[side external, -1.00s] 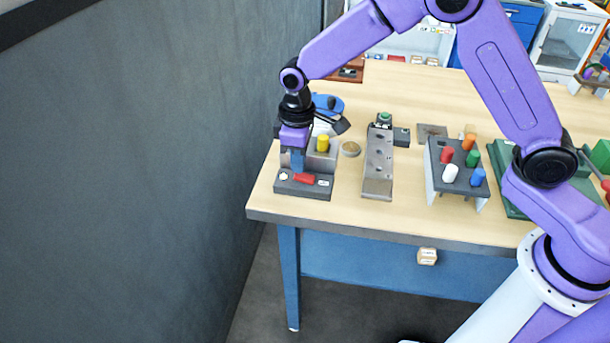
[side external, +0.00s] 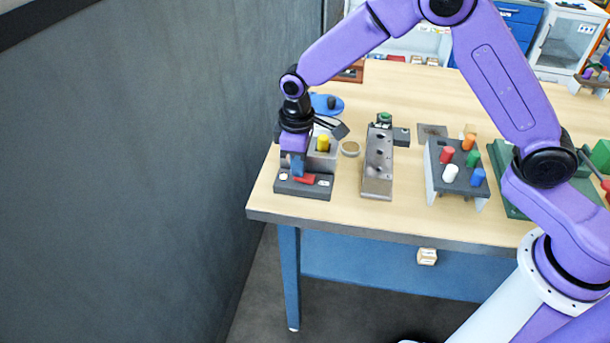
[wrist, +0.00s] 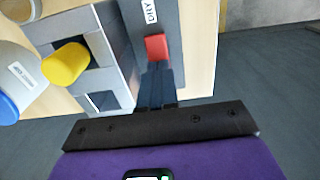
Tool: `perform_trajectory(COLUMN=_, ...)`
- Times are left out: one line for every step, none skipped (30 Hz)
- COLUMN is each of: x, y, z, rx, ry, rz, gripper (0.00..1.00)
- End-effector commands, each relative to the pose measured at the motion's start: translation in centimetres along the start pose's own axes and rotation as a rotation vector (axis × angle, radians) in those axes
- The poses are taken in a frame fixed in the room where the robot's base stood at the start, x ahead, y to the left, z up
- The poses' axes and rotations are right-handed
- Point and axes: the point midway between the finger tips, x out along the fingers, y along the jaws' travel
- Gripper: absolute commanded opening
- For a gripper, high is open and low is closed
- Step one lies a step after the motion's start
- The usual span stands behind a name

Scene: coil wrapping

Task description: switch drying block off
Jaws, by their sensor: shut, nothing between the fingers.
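The drying block (side external: 322,158) is a grey block at the left end of the table, with a yellow-capped piece (side external: 323,144) standing in it. In front of it is a dark switch base (side external: 322,190) with a red rocker (side external: 305,179). In the wrist view the red rocker (wrist: 156,47) sits by a "DRY" label (wrist: 150,12). My gripper (side external: 297,172) is shut and empty, pointing down at the rocker's left part. In the wrist view its blue fingertips (wrist: 157,72) are right at the red part, hiding the rest of the rocker. I cannot tell whether they touch.
To the right are a round tan disc (side external: 350,149), a metal fixture with holes (side external: 378,165) and a rack with several coloured pegs (side external: 459,185). A blue item (side external: 328,104) lies behind the block. A grey wall rises to the left of the table.

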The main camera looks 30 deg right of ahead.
Motion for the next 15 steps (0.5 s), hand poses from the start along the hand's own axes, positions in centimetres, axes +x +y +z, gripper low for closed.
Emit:
perform_trajectory(x=0.13, y=0.0, z=0.06, rx=0.0, ry=-0.002, rz=0.0, gripper=0.0)
perform_trajectory(x=0.17, y=0.0, z=0.07, rx=0.0, ry=-0.003, rz=0.0, gripper=0.0)
perform_trajectory(x=0.22, y=0.0, z=0.07, rx=0.0, ry=-0.003, rz=0.0, gripper=0.0)
perform_trajectory(x=0.26, y=0.0, z=0.08, rx=0.0, ry=-0.003, rz=0.0, gripper=0.0)
perform_trajectory(x=0.29, y=0.0, z=0.08, rx=0.0, ry=-0.003, rz=0.0, gripper=0.0)
perform_trajectory(x=0.34, y=0.0, z=0.08, rx=0.0, ry=-0.003, rz=0.0, gripper=0.0)
perform_trajectory(x=0.38, y=0.0, z=0.08, rx=0.0, ry=-0.003, rz=0.0, gripper=0.0)
perform_trajectory(x=0.41, y=0.0, z=0.08, rx=0.0, ry=-0.003, rz=0.0, gripper=0.0)
perform_trajectory(x=0.47, y=0.0, z=0.08, rx=0.0, ry=-0.003, rz=0.0, gripper=0.0)
perform_trajectory(x=0.51, y=0.0, z=0.09, rx=0.0, ry=-0.003, rz=0.0, gripper=0.0)
perform_trajectory(x=0.51, y=0.0, z=0.08, rx=0.0, ry=-0.003, rz=0.0, gripper=0.0)
perform_trajectory(x=0.49, y=0.0, z=0.08, rx=0.0, ry=-0.003, rz=0.0, gripper=0.0)
perform_trajectory(x=0.44, y=0.0, z=0.07, rx=0.0, ry=-0.002, rz=0.0, gripper=0.0)
perform_trajectory(x=0.35, y=0.0, z=0.07, rx=0.0, ry=-0.002, rz=0.0, gripper=0.0)
perform_trajectory(x=0.16, y=0.0, z=0.06, rx=0.0, ry=-0.002, rz=0.0, gripper=0.0)
